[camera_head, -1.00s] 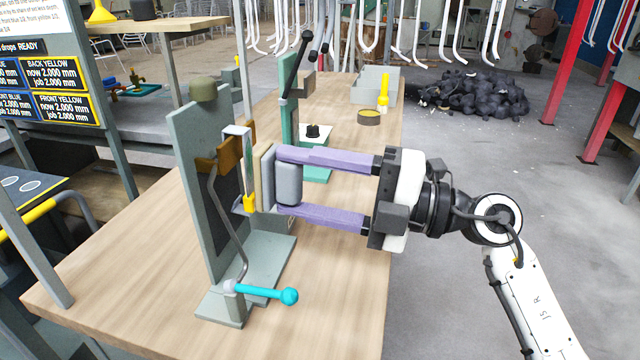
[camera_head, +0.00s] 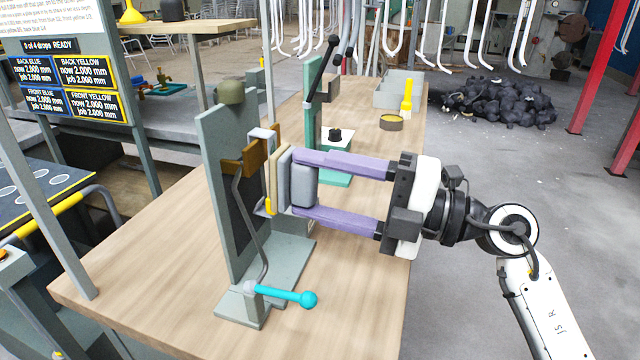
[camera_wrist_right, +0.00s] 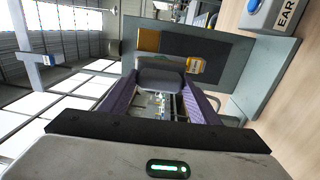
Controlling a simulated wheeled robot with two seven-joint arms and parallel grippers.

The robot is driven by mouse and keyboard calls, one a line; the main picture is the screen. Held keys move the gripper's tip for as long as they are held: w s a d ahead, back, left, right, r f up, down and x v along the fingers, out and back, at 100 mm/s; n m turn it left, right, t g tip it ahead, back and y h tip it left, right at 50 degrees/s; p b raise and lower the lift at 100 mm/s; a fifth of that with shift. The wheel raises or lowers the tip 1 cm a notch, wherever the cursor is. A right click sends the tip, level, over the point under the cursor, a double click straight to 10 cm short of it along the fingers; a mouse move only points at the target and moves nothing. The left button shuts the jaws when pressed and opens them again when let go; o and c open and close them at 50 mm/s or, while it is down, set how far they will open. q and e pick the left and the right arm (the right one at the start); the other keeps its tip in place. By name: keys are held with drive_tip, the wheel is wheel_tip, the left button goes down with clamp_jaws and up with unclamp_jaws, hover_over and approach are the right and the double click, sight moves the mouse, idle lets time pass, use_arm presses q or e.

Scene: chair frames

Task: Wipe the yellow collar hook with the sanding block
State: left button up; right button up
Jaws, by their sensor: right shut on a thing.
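My right gripper (camera_head: 305,184), with purple fingers, is shut on the sanding block, a grey block (camera_head: 303,187) with a tan face (camera_head: 279,180) turned left. The block is at the front of an upright grey-green fixture (camera_head: 226,190). The hook hangs there, with its yellow collar (camera_head: 268,206) at the block's lower left edge; most of the hook is hidden behind the block. In the right wrist view the block (camera_wrist_right: 160,80) sits between the fingers, and a yellow part (camera_wrist_right: 195,65) shows beside it. I cannot tell whether block and hook touch. My left gripper is not in view.
A cyan-handled lever (camera_head: 285,295) sticks out at the fixture's foot. Behind are a green stand (camera_head: 313,95), a round tin (camera_head: 391,122), a yellow bottle (camera_head: 407,98) and a grey bin (camera_head: 392,90). The front of the wooden table (camera_head: 150,270) is clear.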

drive_tip(key=shift+w+a+r+p, duration=0.1)
drive_tip(key=shift+w+a+p, duration=0.1)
drive_tip(key=shift+a+p, duration=0.3)
drive_tip(key=shift+a, duration=0.1)
